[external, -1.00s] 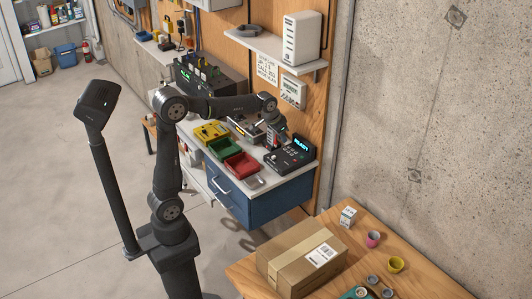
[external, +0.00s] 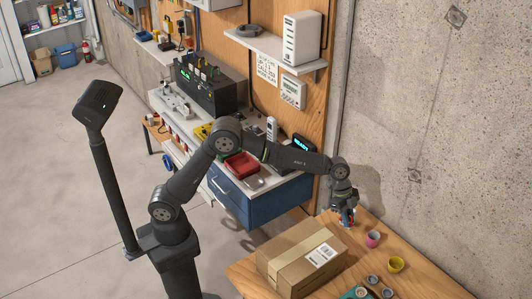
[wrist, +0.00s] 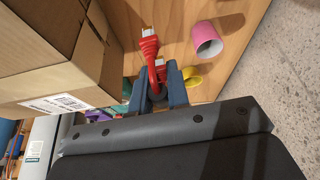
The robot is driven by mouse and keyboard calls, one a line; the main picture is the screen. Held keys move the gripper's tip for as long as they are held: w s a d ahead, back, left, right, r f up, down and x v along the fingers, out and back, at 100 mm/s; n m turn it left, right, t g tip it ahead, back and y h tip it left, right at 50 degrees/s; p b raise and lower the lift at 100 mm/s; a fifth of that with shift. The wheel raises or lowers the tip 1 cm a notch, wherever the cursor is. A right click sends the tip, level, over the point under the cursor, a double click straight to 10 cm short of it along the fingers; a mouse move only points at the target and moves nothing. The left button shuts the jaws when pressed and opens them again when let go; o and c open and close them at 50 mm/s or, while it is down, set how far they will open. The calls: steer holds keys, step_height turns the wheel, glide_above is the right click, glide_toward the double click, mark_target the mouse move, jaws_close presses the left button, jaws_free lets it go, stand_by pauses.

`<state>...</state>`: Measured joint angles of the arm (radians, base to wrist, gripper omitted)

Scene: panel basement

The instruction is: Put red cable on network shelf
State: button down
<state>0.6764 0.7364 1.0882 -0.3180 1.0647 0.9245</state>
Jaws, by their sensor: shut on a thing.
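The red cable (wrist: 150,48) shows in the wrist view, a red lead with pale plug ends. My gripper (wrist: 160,88) is shut on it between its blue fingers, and one plug sticks out past the fingertips. In the external view my gripper (external: 347,219) is low over the back left part of the wooden table; the cable is barely visible there. I cannot tell whether the cable touches the table. The network shelf (external: 272,47) is the white wall shelf at the upper middle, well away from my gripper. It bears a white router (external: 301,38) and a dark coiled item (external: 248,31).
A cardboard box (external: 300,262) stands left of my gripper on the wooden table (external: 420,284). The workbench holds a red tray (external: 241,165) and a white handset (external: 271,130).

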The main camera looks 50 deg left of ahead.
steer(key=shift+s+d+f+m, duration=0.15)
steer(key=shift+s+d, duration=0.1)
steer(key=shift+d, duration=0.2)
steer(key=shift+s+d+f+m, duration=0.15)
steer(key=shift+s+d, duration=0.1)
steer(key=shift+d, duration=0.2)
step_height(320, 180, down, 10)
steer(key=shift+r, duration=0.25)
steer(key=shift+f, duration=0.15)
steer(key=c, duration=1.4)
jaws_free()
steer(key=v, duration=1.7)
steer(key=shift+w+a, duration=0.15)
steer(key=shift+a, duration=0.15)
